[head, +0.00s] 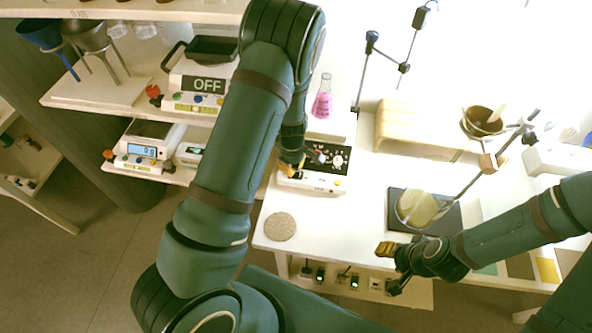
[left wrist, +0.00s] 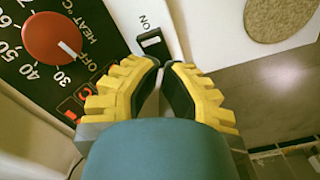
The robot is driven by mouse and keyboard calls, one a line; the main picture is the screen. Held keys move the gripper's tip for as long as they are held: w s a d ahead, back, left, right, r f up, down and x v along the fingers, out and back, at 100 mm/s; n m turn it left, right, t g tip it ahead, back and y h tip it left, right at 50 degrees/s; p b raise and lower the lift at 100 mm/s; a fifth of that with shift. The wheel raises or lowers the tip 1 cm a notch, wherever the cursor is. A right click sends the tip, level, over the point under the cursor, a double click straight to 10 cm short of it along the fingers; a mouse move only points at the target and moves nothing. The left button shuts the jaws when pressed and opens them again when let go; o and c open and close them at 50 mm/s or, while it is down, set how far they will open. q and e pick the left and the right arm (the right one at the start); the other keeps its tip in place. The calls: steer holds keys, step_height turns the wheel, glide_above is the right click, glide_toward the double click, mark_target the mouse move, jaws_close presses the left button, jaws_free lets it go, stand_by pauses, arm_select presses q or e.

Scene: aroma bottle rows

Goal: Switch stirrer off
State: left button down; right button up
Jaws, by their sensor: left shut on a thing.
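The stirrer (head: 310,184) is a white box with a black control panel at the left end of the white bench. In the left wrist view its panel has a red knob (left wrist: 54,38) on a HEAT °C scale, and a black-and-white rocker switch (left wrist: 152,42) beside the word ON. My left gripper (head: 293,168) is at the panel's left side. In the left wrist view its yellow fingers (left wrist: 165,66) are close together, tips just beside the switch. What lies between them is hidden. My right gripper (head: 386,250) hangs by the bench's front edge; its opening is unclear.
A flask of pink liquid (head: 322,104) stands behind the panel. A round cork mat (head: 280,226) lies in front of the stirrer. A dark board (head: 447,218) with a round pale object is to the right. A device reading OFF (head: 208,86) is on the left shelf.

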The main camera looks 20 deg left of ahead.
arm_select(q)
steer(key=shift+r+p, duration=1.75)
steer(key=shift+r, duration=0.55)
